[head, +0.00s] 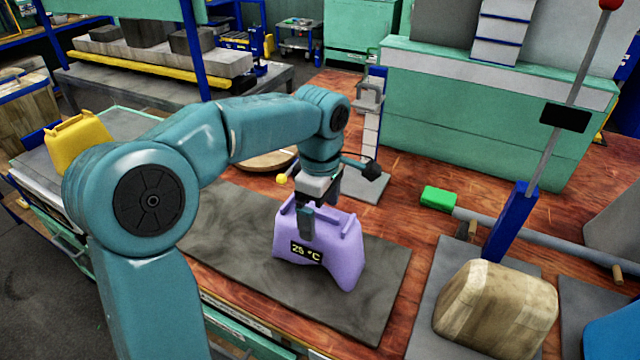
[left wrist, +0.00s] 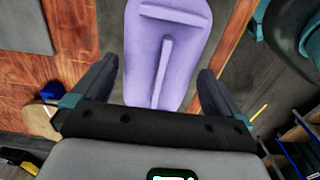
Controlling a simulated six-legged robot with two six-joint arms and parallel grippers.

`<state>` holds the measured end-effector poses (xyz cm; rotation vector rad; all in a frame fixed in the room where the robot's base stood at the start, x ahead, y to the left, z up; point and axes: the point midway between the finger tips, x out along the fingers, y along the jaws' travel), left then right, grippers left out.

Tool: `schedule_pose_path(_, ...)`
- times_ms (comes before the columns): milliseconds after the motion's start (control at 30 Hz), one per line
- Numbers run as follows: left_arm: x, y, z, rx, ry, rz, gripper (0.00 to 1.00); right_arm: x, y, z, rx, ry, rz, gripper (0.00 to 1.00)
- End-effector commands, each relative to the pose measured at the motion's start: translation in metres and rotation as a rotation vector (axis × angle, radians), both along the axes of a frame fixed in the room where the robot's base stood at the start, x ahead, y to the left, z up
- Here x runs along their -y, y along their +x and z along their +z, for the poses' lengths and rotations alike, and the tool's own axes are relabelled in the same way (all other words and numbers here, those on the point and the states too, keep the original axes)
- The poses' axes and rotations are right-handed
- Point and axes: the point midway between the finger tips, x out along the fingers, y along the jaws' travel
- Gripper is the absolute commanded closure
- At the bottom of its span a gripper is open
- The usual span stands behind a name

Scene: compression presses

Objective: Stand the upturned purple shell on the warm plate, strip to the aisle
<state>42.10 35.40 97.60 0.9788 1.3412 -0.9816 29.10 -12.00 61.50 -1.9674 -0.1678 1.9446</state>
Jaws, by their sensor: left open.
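The purple shell (head: 345,249) stands on a dark grey plate (head: 222,222) in the middle of the head view. A raised bar shows on its top, and its dark strip reading 25 °C (head: 306,251) is on the side toward the camera. My left gripper (head: 320,208) points down at the shell's top. Its jaws are open. In the left wrist view the shell (left wrist: 145,75) with its long rib lies between and beyond the two spread fingers (left wrist: 157,70). Contact between fingers and shell cannot be told. My right gripper is not in view.
A yellow shell (head: 78,143) stands on a grey surface at the left. A tan block (head: 495,308) sits on a grey plate at the lower right, beside a blue post (head: 508,222) with a lever. A green machine (head: 480,115) stands behind. Bare wood lies right of the dark plate.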

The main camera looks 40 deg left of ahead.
Motion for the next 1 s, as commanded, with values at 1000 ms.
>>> schedule_pose_path(1000, 0.0, 0.0, 0.156, 0.002, 0.0, 0.0, 0.0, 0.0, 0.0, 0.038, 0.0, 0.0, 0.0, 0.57)
